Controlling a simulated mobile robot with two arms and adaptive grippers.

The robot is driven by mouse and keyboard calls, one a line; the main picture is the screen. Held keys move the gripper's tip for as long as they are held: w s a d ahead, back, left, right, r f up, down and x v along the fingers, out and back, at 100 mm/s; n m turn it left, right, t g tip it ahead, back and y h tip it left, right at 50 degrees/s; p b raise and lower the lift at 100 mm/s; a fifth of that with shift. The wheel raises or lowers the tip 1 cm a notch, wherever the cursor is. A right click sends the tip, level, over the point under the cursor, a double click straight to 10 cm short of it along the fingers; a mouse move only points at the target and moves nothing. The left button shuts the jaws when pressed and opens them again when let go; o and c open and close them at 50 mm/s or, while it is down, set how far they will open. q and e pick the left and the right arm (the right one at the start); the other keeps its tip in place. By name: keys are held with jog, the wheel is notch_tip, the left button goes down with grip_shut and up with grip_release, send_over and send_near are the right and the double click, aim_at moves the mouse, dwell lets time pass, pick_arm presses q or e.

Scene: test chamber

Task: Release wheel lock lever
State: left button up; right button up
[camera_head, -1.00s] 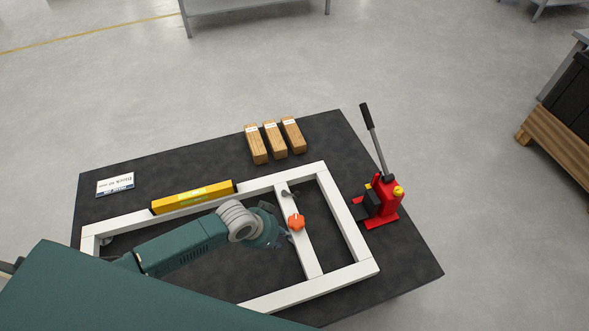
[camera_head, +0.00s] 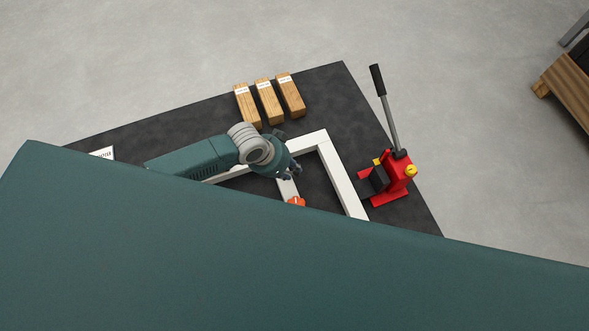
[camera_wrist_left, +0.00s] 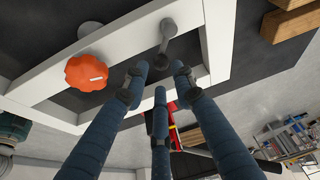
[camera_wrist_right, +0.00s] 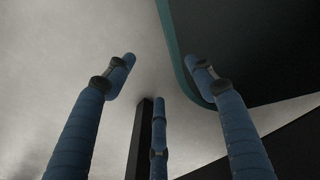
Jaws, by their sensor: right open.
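A grey metal lever with a round end (camera_wrist_left: 168,30) sits on the white frame (camera_wrist_left: 213,40) in the left wrist view. I take it for the lock lever; in the head view my gripper hides it. My left gripper (camera_wrist_left: 160,74) has its three fingers apart, with the lever's lower end just past and between the fingertips; contact cannot be told. In the head view the left gripper (camera_head: 294,170) is over the top of the frame's crossbar. An orange knob (camera_wrist_left: 87,73) is left of the fingers. My right gripper (camera_wrist_right: 160,65) is open and empty.
A red jack (camera_head: 393,180) with an upright handle stands right of the frame. Several wooden blocks (camera_head: 268,102) lie behind it on the dark table (camera_head: 330,85). The right wrist view shows mostly bare floor (camera_wrist_right: 60,50).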

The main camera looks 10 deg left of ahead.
aim_at(296, 172)
pick_arm(q)
jog(key=x, duration=0.5)
jog(key=shift+b, duration=0.3)
pick_arm(e)
jog(key=w, duration=0.2)
jog(key=shift+w+a+f, duration=0.1)
jog(key=shift+w+f, duration=0.2)
pick_arm(q)
jog(key=shift+r, duration=0.1)
pick_arm(e)
jog(key=shift+s, duration=0.2)
pick_arm(q)
grip_shut()
pick_arm(e)
jog(key=shift+s+a, duration=0.2)
jog(key=shift+s, duration=0.15)
jog(key=shift+r, duration=0.15)
